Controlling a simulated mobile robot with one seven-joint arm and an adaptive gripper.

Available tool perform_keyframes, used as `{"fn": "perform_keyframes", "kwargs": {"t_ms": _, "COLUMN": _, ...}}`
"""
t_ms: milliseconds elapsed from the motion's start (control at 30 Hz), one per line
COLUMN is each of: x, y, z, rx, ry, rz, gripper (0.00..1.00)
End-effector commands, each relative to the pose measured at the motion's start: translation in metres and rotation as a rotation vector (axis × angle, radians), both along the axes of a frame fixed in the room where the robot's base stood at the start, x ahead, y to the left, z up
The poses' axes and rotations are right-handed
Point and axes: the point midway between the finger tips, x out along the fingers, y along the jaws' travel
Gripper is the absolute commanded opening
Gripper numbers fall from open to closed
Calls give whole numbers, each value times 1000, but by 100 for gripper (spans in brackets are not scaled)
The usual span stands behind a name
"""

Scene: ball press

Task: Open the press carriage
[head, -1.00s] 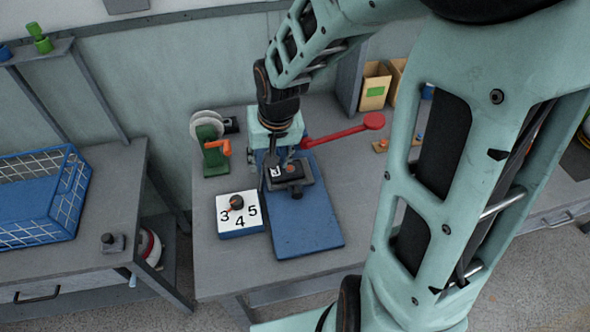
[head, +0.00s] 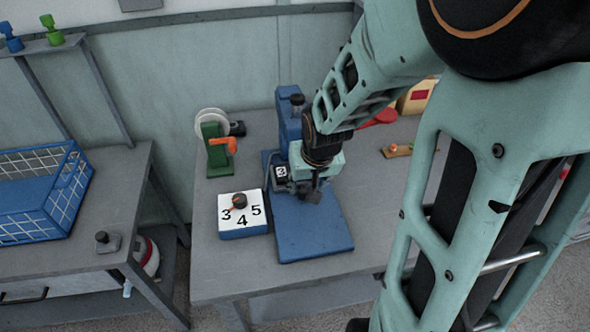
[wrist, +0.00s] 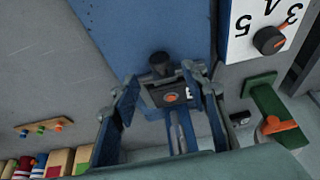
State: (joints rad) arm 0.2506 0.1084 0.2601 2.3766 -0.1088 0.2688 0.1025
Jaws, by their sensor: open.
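The blue press stands on the table, with its column (head: 287,122) at the back and its bare base plate (head: 310,235) in front. The press carriage (head: 281,173), dark with a white label, shows beside my gripper (head: 312,190), which partly hides it. In the wrist view, my open gripper (wrist: 163,82) has one finger on each side of the carriage (wrist: 168,97). An orange dot and a black knob (wrist: 159,58) show there. I cannot tell whether the fingers touch it. The red lever (head: 382,117) is mostly hidden behind my arm.
A dial box (head: 243,232) with a black knob stands left of the base plate. A green stand with an orange handle (head: 222,144) is behind it. A blue wire basket (head: 40,190) sits on the left table. The tabletop right of the press is partly clear.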

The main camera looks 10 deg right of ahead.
Motion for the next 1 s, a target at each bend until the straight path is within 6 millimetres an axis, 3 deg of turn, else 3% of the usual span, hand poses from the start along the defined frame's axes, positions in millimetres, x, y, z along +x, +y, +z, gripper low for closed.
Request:
{"fn": "perform_keyframes", "kwargs": {"t_ms": 33, "x": 3, "y": 0, "z": -12, "rx": 0, "ry": 0, "rz": 0, "gripper": 41}}
{"fn": "perform_keyframes", "kwargs": {"t_ms": 400, "x": 18, "y": 0, "z": -48, "rx": 1, "ry": 0, "rz": 1, "gripper": 41}}
{"fn": "perform_keyframes", "kwargs": {"t_ms": 933, "x": 24, "y": 0, "z": -56, "rx": 0, "ry": 0, "rz": 1, "gripper": 41}}
{"fn": "perform_keyframes", "kwargs": {"t_ms": 1000, "x": 23, "y": 0, "z": -56, "rx": 0, "ry": 0, "rz": 1, "gripper": 36}}
